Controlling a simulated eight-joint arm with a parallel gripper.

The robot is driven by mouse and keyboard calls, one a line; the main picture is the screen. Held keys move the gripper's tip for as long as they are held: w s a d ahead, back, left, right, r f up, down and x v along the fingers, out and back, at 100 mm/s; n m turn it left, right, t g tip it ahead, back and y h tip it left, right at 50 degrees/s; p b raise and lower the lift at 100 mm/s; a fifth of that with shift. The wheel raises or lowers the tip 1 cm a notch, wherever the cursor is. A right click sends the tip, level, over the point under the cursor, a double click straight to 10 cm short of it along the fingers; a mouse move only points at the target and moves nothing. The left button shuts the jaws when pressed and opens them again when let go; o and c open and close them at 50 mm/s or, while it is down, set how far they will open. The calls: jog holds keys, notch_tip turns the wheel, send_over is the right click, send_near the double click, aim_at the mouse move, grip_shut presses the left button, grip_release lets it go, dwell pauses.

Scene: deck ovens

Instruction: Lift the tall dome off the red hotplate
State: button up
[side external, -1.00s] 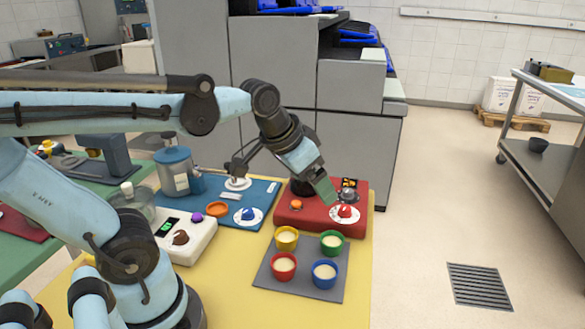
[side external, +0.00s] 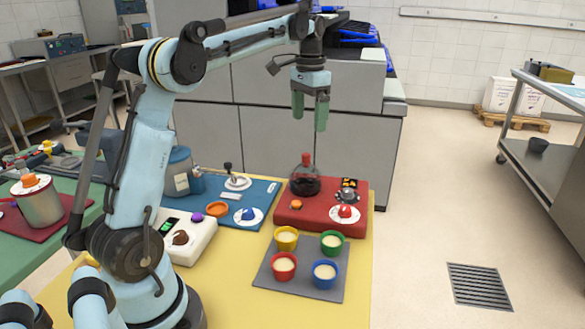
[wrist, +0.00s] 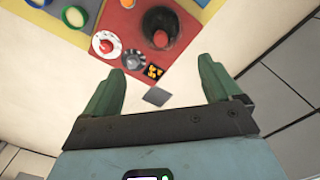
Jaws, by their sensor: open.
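The red hotplate (side external: 322,211) sits on the yellow table mat, with a red-and-white dial and a small display on its right side. The tall dome (side external: 305,178), dark and glassy with a red knob on top, stands upright on the hotplate's back left. My gripper (side external: 309,118) is open and empty, pointing down high above the hotplate, apart from the dome. In the wrist view, the gripper's green fingers (wrist: 154,90) are spread. The dome (wrist: 160,32) shows there beyond the fingertips, on the red hotplate (wrist: 190,22).
A grey tray (side external: 262,275) with several coloured cups of pale filling lies in front of the hotplate. A blue station (side external: 268,190) with a grey pot (side external: 175,180) stands left of it. A white device (side external: 196,245) is nearer my base. Grey ovens (side external: 270,135) stand behind.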

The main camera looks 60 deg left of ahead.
aim_at(306, 154)
jog(key=f, duration=1.2)
jog(key=shift+s+a, duration=0.1)
jog(key=shift+s, duration=0.1)
jog(key=c, duration=1)
